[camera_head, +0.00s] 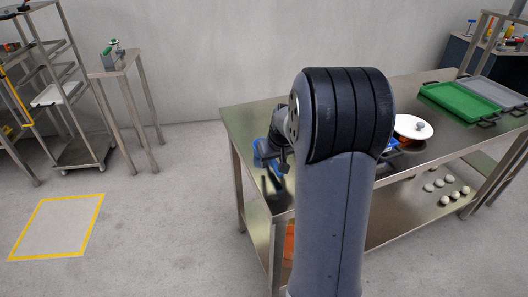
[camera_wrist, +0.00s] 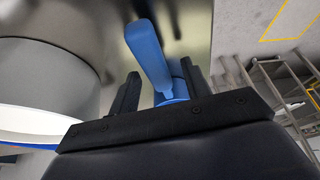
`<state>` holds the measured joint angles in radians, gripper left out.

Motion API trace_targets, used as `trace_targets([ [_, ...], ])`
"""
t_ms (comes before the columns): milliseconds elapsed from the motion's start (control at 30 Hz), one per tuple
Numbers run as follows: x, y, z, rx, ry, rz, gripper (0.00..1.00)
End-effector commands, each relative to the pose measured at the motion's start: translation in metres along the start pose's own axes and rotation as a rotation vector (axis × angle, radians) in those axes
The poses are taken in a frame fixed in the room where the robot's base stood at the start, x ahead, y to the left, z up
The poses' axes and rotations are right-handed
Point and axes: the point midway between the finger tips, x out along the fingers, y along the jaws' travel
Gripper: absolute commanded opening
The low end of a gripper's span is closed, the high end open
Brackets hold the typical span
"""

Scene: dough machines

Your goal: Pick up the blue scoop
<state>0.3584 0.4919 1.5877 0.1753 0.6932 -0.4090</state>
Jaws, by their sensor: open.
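The blue scoop (camera_wrist: 150,55) shows in the wrist view, its handle standing out between and beyond my gripper's fingers. My gripper (camera_wrist: 160,82) is open, with one dark finger on each side of the scoop; I cannot tell whether either finger touches it. The scoop's lower part is hidden behind the gripper body. In the head view my gripper (camera_head: 274,152) is small and dark over the left end of the steel table (camera_head: 246,118), with a blue patch of the scoop (camera_head: 258,150) beside it.
A large pale round vessel (camera_wrist: 42,75) stands close to the left of my gripper in the wrist view. In the head view a white round lid (camera_head: 413,127) and a green tray (camera_head: 458,101) lie farther right on the table. My arm hides the table's middle.

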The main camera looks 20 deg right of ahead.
Motion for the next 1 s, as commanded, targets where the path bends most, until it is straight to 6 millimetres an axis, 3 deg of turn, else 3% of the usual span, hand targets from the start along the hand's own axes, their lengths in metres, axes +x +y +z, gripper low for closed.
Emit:
trace_targets([
  [333,0.0091,0.0,-0.0002,0.0,0.001,0.001,0.45],
  [900,0.0089,0.0,0.0,0.0,0.001,0.001,0.0],
  [1000,0.0086,0.0001,-0.0005,0.0,0.002,0.001,0.0],
])
